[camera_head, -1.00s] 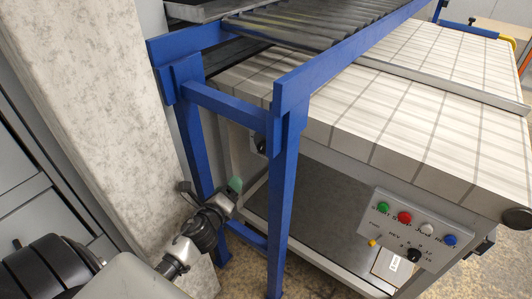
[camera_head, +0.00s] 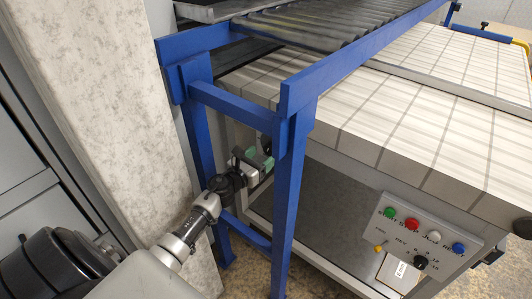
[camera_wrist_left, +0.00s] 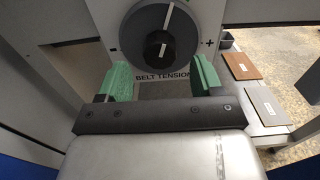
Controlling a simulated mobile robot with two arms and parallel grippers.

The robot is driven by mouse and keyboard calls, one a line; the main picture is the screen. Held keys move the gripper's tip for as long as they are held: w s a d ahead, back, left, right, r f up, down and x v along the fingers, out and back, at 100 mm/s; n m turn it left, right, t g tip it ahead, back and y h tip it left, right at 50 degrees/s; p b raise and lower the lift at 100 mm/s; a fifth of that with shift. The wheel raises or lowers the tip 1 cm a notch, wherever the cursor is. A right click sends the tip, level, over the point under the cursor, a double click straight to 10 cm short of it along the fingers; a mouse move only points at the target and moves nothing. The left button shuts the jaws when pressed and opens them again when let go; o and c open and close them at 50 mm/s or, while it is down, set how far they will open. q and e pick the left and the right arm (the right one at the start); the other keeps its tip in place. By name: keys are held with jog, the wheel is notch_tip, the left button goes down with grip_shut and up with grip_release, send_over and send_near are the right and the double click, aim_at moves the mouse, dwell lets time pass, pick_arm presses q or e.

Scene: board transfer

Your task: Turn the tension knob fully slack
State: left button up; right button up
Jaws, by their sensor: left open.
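The tension knob (camera_wrist_left: 158,45) is a round black knob with a lighter grey face and a white pointer line that points up and slightly right. It sits on a pale panel above the label BELT TENSION, with a plus mark to its right. The knob's top is cut off in the left wrist view. My left gripper (camera_wrist_left: 162,76) is open, its green fingertips apart just below the knob on either side, not visibly touching it. In the head view the left gripper (camera_head: 261,160) is partly behind a blue leg, and the knob is mostly hidden there. My right gripper is out of view.
The blue conveyor frame (camera_head: 292,180) stands close in front of the left gripper. A pale pillar (camera_head: 110,110) is to the left. The control panel (camera_head: 420,236) with coloured buttons is at right.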

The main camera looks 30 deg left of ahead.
aim_at(271, 148)
pick_arm(q)
jog(key=shift+w+d, duration=0.15)
jog(key=shift+w, duration=1.3)
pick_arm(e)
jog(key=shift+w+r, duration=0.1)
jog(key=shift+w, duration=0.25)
pick_arm(q)
jog(key=c, duration=0.9)
